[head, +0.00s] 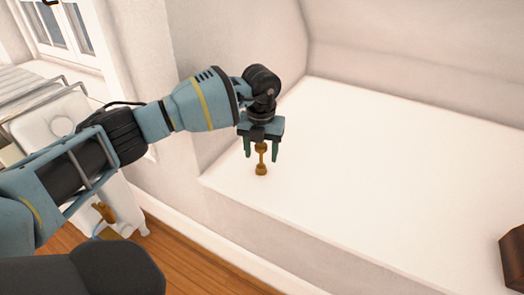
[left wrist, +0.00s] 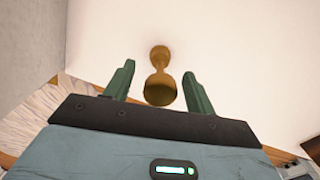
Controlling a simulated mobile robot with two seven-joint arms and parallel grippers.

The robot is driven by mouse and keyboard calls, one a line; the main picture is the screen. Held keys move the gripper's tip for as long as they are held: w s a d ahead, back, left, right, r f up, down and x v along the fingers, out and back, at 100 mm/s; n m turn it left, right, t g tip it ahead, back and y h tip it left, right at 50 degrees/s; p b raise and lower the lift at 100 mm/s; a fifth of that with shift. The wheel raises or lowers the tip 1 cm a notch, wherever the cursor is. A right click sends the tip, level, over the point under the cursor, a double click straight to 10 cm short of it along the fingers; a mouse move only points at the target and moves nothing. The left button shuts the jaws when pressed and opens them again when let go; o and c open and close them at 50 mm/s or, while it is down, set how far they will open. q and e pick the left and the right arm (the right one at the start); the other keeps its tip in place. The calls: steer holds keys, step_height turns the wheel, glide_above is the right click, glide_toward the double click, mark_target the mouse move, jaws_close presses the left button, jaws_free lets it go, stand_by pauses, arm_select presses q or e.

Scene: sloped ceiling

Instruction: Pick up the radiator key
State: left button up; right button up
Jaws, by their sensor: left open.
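The radiator key (head: 261,160) is a small brass-coloured piece with a narrow shaft and thicker ends. It stands upright on the white ledge (head: 370,180), near the ledge's front left corner. My left gripper (head: 261,155) is directly over it, pointing down, with its green fingers apart on either side of the key's upper part. In the left wrist view the key (left wrist: 160,75) shows between and beyond the two open fingertips (left wrist: 158,75), with a visible gap on each side. My right gripper is not in view.
A dark brown block (head: 513,260) sits at the right edge of the ledge. Walls rise behind and to the left of the ledge. A white radiator (head: 60,130) stands at the left below a window. The middle of the ledge is clear.

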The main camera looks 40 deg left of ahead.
arm_select(q)
steer(key=shift+c, duration=0.4)
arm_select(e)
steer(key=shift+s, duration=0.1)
arm_select(q)
steer(key=c, duration=1)
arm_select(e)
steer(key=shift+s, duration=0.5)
arm_select(q)
steer(key=shift+r, duration=0.2)
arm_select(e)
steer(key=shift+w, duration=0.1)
